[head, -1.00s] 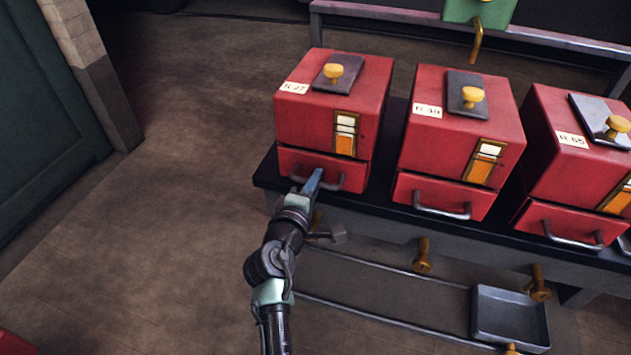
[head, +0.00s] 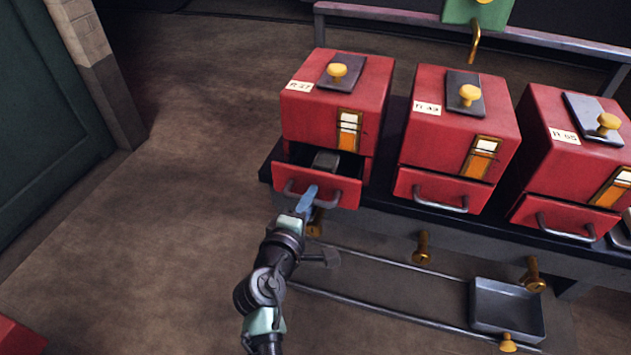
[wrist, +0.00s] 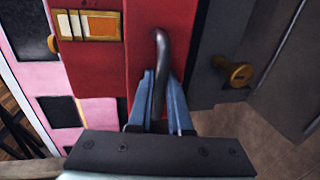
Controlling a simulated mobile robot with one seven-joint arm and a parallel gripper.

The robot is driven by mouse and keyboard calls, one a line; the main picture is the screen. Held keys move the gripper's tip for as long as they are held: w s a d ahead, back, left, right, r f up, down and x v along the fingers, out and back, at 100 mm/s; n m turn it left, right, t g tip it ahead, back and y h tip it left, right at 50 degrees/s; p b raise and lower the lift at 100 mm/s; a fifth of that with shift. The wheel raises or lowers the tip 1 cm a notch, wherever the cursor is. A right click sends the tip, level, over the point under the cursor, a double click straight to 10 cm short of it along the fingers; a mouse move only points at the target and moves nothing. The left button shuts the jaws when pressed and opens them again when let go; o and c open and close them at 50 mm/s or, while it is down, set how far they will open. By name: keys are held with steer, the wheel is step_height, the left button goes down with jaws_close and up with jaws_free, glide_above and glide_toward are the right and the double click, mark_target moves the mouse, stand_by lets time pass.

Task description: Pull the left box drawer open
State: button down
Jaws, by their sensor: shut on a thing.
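The left red box (head: 335,108), with a grey lid plate and a yellow knob, stands at the left end of the dark bench. Its drawer (head: 340,186) is partly open, and a dark grey object (head: 326,160) shows inside. The drawer's grey bar handle (wrist: 161,58) runs between my fingers in the wrist view. My gripper (head: 308,196) has blue fingers and is shut on this handle, in front of the drawer. The fingers partly hide the handle in the head view.
The middle box (head: 460,125) and right box (head: 575,150) have shut drawers. Brass taps (head: 422,247) stick out below the bench edge. A grey tray (head: 508,307) sits on rails lower down. Open floor lies to the left.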

steer(key=f+v, duration=0.1)
steer(key=v, duration=0.5)
steer(key=shift+s+a+f+p, duration=0.2)
steer(key=shift+s+p, duration=0.25)
steer(key=shift+s, duration=0.05)
steer(key=c, duration=1.1)
jaws_free()
steer(key=p+v, duration=0.1)
steer(key=v, duration=1.2)
steer(key=shift+p, duration=0.4)
